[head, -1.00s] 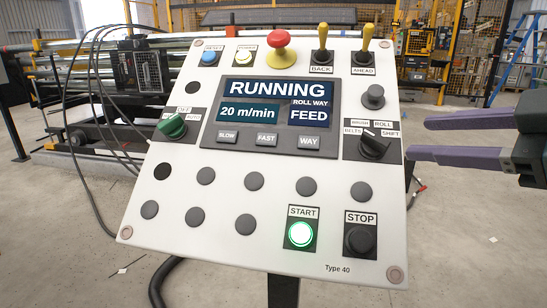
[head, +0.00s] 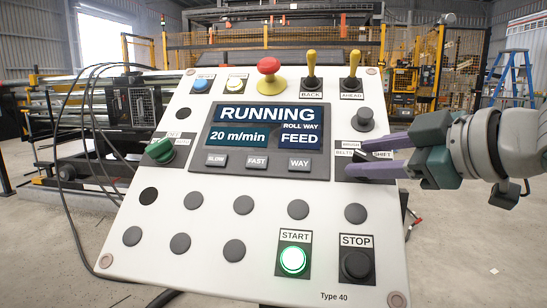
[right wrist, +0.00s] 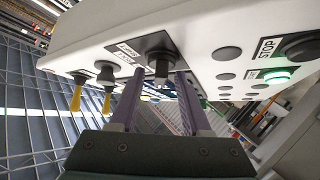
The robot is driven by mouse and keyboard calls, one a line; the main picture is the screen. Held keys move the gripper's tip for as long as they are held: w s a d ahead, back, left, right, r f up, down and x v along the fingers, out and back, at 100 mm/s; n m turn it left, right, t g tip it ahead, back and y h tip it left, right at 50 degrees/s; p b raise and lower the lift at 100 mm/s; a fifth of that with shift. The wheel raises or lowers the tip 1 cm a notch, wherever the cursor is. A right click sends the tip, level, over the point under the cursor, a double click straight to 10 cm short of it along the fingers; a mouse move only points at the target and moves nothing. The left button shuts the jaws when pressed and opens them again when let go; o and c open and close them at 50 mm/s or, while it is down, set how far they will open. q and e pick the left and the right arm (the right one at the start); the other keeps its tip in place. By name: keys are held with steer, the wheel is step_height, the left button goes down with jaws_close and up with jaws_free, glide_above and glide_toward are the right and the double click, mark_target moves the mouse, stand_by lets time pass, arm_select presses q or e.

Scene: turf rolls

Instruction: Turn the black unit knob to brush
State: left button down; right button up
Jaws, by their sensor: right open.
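The black unit knob (head: 361,157) is at the right of the white control panel (head: 205,215), by labels BRUSH, BELTS, ROLL and SHIFT. My right gripper (head: 356,158) reaches in from the right with its purple fingers above and below the knob, partly hiding it. In the right wrist view the black knob (right wrist: 160,66) stands between the tips of the open right gripper (right wrist: 160,75), with a gap on each side. I cannot tell which label the knob points to. My left gripper is not in view.
The display (head: 262,127) reads RUNNING, 20 m/min, ROLL WAY FEED. A round dark button (head: 363,119) sits just above the knob, and a STOP button (head: 356,263) is below. A green knob (head: 160,151) is at left. The START button (head: 293,259) glows green.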

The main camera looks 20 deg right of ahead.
steer(key=shift+w+a+f, duration=0.1)
steer(key=shift+w, duration=0.3)
steer(key=shift+c, duration=0.3)
jaws_close()
steer(key=shift+f, duration=0.1)
steer(key=shift+f, duration=0.1)
